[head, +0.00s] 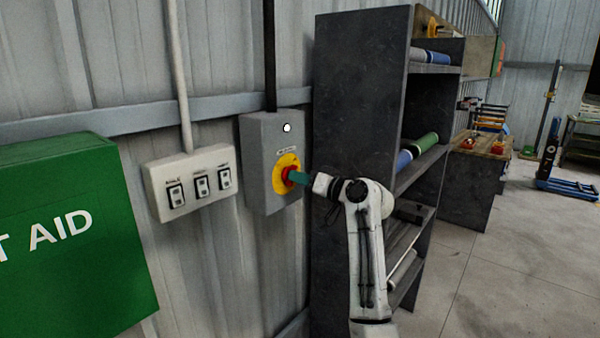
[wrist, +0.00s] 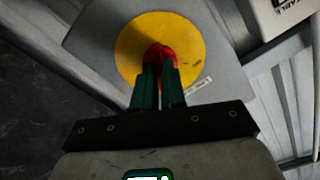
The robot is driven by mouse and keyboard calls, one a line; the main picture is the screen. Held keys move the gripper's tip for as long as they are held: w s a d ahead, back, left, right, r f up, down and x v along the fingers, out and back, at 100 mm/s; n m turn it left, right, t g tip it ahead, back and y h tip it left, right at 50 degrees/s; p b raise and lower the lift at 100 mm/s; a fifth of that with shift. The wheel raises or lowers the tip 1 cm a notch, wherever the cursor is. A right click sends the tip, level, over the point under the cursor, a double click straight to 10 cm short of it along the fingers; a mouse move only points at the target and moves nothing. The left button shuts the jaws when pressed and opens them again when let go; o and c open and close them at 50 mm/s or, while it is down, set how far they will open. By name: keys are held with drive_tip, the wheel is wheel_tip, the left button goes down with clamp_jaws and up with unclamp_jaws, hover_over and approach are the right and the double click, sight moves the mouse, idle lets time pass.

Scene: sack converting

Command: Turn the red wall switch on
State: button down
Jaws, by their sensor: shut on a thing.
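The red switch (head: 287,174) is a knob on a round yellow plate, on the front of a grey box (head: 262,135) on the wall. A white round light or button shows near the top of the box. My gripper (head: 291,175) reaches the knob from the right. In the wrist view the red switch (wrist: 160,54) sits between the green fingertips of my gripper (wrist: 159,68), which are shut on it. The fingers hide part of the knob, so I cannot tell which way it is turned.
A white panel (head: 191,182) with three small switches is left of the grey box. A green first aid box (head: 75,235) is further left. A dark shelf unit (head: 360,110) with rolls stands close on the right, near my arm. Open floor (head: 510,270) lies at the right.

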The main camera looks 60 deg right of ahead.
drive_tip(key=shift+m+p, duration=0.75)
drive_tip(key=shift+m, duration=0.85)
drive_tip(key=c, duration=1.2)
unclamp_jaws()
drive_tip(key=shift+s, duration=0.1)
drive_tip(key=b+v, duration=0.2)
drive_tip(key=v, duration=0.8)
drive_tip(key=shift+s+b, duration=0.3)
